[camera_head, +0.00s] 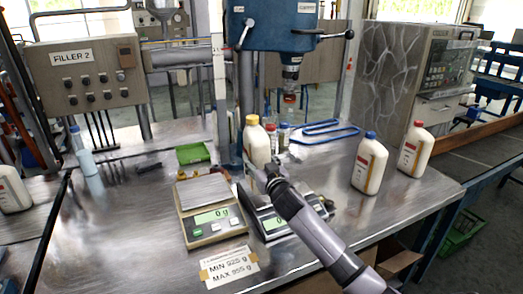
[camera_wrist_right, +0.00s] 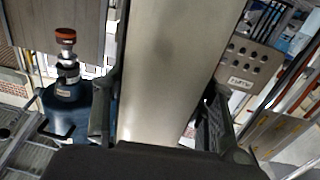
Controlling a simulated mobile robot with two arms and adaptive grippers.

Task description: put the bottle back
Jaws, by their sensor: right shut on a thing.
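A cream bottle with a yellow cap (camera_head: 255,142) is upright near the middle of the bench, beside the blue column. My right gripper (camera_head: 270,174) is shut on this bottle from the front. In the right wrist view, the bottle's pale side (camera_wrist_right: 168,75) fills the space between the two dark fingers. My left gripper is not in view.
White bottles with a blue cap (camera_head: 369,166) and a red cap (camera_head: 415,153) stand at right. A green tray (camera_head: 192,153) lies behind the scales.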

